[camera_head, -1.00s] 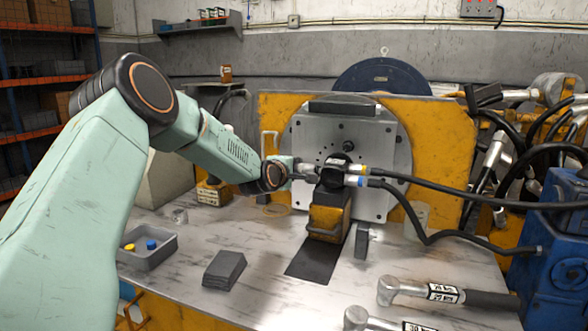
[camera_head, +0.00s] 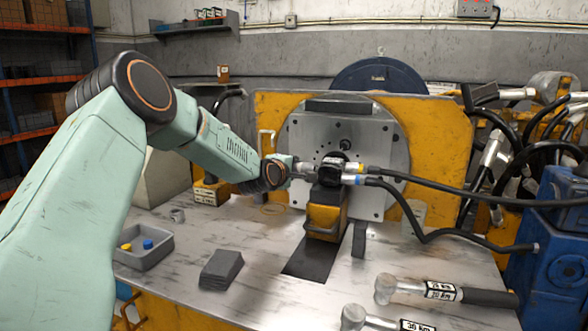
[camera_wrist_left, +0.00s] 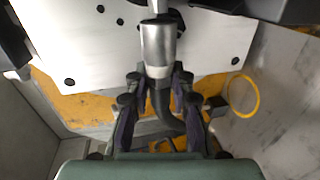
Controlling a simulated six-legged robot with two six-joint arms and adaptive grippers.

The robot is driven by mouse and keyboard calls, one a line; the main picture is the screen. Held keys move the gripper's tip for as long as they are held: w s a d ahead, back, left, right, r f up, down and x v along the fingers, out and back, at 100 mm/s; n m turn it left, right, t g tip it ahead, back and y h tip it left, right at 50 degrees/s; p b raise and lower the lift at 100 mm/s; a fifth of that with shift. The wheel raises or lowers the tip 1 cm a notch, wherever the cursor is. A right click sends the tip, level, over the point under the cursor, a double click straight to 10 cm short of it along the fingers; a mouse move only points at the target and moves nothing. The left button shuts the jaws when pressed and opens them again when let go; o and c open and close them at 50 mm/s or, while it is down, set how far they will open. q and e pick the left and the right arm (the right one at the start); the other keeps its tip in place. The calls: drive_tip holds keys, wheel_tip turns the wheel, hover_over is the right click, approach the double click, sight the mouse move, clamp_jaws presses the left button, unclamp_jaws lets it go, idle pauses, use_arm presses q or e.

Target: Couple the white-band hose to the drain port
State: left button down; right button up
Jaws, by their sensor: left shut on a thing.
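The hydraulic motor (camera_head: 331,170) is a dark body on a yellow block in front of the grey mounting plate. My left gripper (camera_head: 297,168) is at its left side, shut on the white-band hose. In the left wrist view my gripper (camera_wrist_left: 158,82) has its fingers on both sides of this hose (camera_wrist_left: 160,108). Its silver fitting (camera_wrist_left: 157,45) sticks out beyond the fingertips, with a pale band at its base, and points toward the motor. I cannot make out the drain port, or tell whether the fitting is seated. My right gripper is not in view.
Yellow-band (camera_head: 358,168) and blue-band (camera_head: 360,180) hoses run from the motor's right side toward a blue unit (camera_head: 560,225). A grey tray (camera_head: 145,249), a dark block (camera_head: 221,269) and torque wrenches (camera_head: 430,290) lie on the bench (camera_head: 250,225). The bench's front middle is mostly clear.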

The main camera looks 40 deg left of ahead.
use_arm(q)
drive_tip(key=shift+w+d+r, duration=0.1)
drive_tip(key=shift+w+d, duration=0.1)
drive_tip(key=shift+d, duration=0.45)
idle(0.4)
drive_tip(key=c, duration=1.1)
unclamp_jaws()
drive_tip(key=shift+s+d+r+p, duration=0.1)
drive_tip(key=shift+s+p, duration=0.35)
drive_tip(key=p+v, duration=0.4)
drive_tip(key=v, duration=0.2)
drive_tip(key=shift+p, duration=0.3)
